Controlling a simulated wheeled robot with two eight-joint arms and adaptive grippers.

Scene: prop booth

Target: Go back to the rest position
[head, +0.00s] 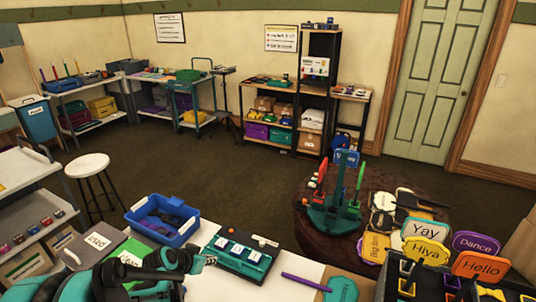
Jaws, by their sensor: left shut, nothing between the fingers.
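My left gripper (203,262) is at the lower left, above the white table, at the left end of a teal tray. It is shut with nothing between its fingers. My left arm comes in from the bottom left corner in black and teal and hides part of the table. My right gripper and arm are not in view.
The white table (208,288) holds a blue bin (187,229), the teal tray (240,262), and green and grey boxes marked "clean" and "used". A round table with a teal sign stand (334,213) and a rack of word signs (426,252) stand right. Open floor lies beyond.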

